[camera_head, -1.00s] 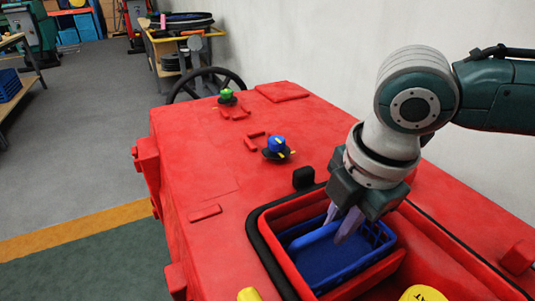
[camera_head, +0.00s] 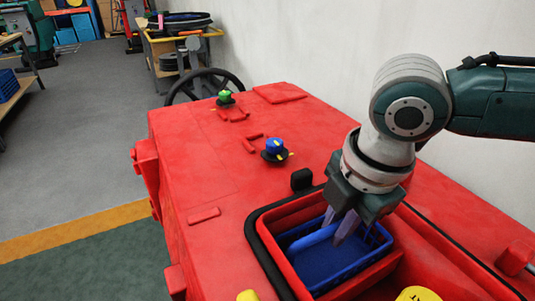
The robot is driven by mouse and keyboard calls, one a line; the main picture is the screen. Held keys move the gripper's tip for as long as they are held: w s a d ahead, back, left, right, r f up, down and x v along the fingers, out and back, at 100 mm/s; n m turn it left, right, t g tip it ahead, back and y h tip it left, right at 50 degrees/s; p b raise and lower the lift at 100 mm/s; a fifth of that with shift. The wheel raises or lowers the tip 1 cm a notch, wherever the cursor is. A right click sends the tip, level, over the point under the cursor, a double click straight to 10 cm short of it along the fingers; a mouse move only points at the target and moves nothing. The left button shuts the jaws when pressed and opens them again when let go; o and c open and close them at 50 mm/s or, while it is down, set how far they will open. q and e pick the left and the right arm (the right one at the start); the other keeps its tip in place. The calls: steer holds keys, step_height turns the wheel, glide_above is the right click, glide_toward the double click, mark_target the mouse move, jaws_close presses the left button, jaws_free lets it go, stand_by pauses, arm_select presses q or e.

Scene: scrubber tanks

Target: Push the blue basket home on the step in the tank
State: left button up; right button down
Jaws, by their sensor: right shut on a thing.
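The blue basket (camera_head: 325,263) sits inside the red tank opening (camera_head: 281,270), at its far end. Its blue handle (camera_head: 312,240) crosses its top. My right gripper (camera_head: 338,232) reaches down into the opening with its pale fingers closed on the handle. The fingers and the gripper body hide part of the basket's far side. The step under the basket is hidden, so I cannot tell how the basket rests on it. My left gripper is not in view.
A black seal (camera_head: 262,245) rims the opening. A black block (camera_head: 302,179) stands just behind it. A blue knob (camera_head: 274,147) and a green knob (camera_head: 225,96) stand on the red machine top. A yellow cap (camera_head: 420,294) is at the bottom right. A white wall runs behind.

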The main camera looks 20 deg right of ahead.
steer(key=c, duration=0.8)
jaws_free()
steer(key=shift+o, duration=0.5)
steer(key=o, duration=0.4)
steer(key=shift+r, duration=0.15)
steer(key=shift+s+r+p, duration=0.15)
steer(key=shift+r+p, duration=0.65)
steer(key=shift+p, duration=0.4)
steer(key=r+p, duration=0.1)
steer(key=p, duration=0.1)
steer(key=r+p, duration=0.1)
steer(key=shift+s+r+p, duration=0.3)
steer(key=shift+r+p, duration=0.05)
steer(key=shift+f, duration=0.1)
